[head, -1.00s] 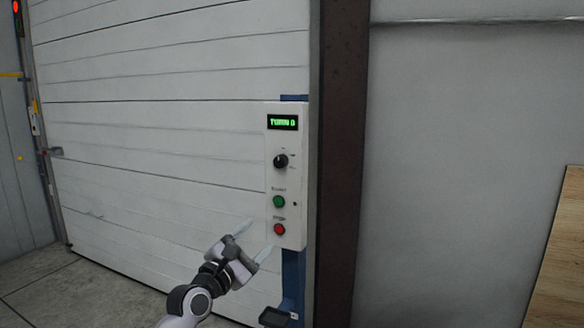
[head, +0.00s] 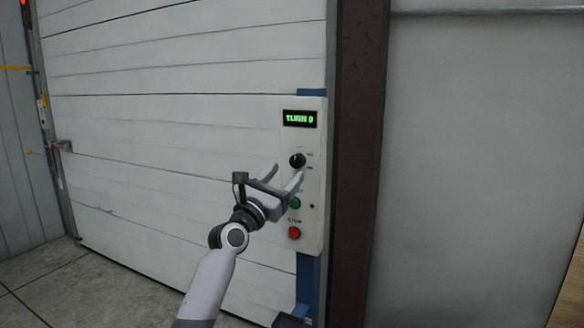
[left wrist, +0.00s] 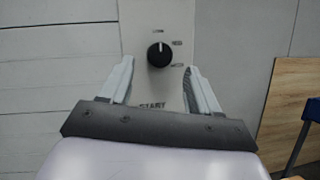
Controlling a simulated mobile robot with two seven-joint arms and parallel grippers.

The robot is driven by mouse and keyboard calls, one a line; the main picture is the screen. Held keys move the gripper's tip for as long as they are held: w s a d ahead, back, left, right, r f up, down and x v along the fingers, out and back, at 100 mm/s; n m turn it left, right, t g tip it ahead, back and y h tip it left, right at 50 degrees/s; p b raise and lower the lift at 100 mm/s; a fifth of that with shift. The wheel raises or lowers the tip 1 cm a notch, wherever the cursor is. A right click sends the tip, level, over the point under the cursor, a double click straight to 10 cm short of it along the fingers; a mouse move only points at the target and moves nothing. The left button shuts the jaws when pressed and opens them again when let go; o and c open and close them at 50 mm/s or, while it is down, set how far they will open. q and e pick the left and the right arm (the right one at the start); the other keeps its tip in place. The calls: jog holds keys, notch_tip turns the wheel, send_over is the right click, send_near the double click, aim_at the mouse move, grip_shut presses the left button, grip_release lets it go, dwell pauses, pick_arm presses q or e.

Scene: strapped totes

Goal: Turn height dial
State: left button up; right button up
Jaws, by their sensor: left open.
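The height dial is a black round knob (head: 297,160) with a white pointer mark, on a white control panel (head: 314,215) with a green-lit display (head: 299,119) above it. My left gripper (head: 285,176) is open and empty just below and in front of the dial, its fingers pointing toward the panel. In the left wrist view the dial (left wrist: 159,55) sits ahead, between and beyond the two spread fingers (left wrist: 158,80), not touched by them. Small labels stand around the dial. My right gripper is not in view.
A green button (head: 295,203) and a red button (head: 294,233) sit below the dial, the green one close to a finger. The panel is on a blue post (head: 308,280) beside a dark brown column (head: 355,180). A white slatted door (head: 170,130) fills the left.

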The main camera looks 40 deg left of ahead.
aim_at(295, 164)
pick_arm(q)
jog(key=shift+x, duration=1.85)
jog(key=c, duration=1)
jog(key=shift+c, duration=0.2)
